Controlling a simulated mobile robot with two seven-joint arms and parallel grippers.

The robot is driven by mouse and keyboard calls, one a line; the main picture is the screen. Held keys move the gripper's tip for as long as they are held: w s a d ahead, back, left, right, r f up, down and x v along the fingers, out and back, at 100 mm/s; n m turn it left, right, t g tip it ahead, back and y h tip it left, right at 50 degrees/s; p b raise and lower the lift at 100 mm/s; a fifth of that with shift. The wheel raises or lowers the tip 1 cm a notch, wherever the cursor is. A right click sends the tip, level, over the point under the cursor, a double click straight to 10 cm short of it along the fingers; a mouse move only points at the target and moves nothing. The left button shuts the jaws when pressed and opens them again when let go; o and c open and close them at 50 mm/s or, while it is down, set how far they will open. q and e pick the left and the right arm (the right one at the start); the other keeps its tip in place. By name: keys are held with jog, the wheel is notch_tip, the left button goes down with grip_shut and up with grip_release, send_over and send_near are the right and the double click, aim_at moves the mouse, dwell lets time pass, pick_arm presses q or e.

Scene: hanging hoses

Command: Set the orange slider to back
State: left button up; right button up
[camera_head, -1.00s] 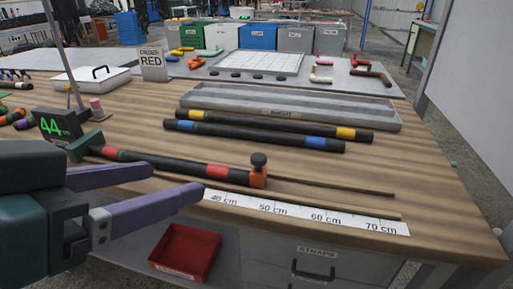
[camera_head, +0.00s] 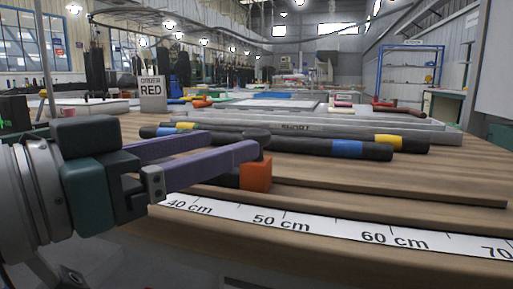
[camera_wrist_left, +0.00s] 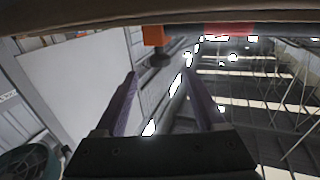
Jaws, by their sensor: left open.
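The orange slider (camera_head: 256,175) sits on the rail beside the ruler, around the 40 to 50 cm marks. Its dark knob (camera_head: 256,135) stands up from its top, partly hidden behind my finger. My left gripper (camera_head: 232,143) comes in from the left with its purple fingers apart and empty, close to the knob. In the left wrist view, the slider (camera_wrist_left: 155,36) and knob (camera_wrist_left: 160,58) show ahead of the gap between the open fingers (camera_wrist_left: 160,75). Contact with the knob cannot be told. My right gripper is not in view.
The white ruler (camera_head: 330,231) runs along the table's front.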

aim_at(247, 138)
pick_arm(q)
jog(key=b+x, duration=0.1)
jog(key=x, duration=0.6)
jog(key=shift+w+b, duration=0.15)
jog(key=shift+b, duration=0.25)
grip_shut()
dwell(0.9)
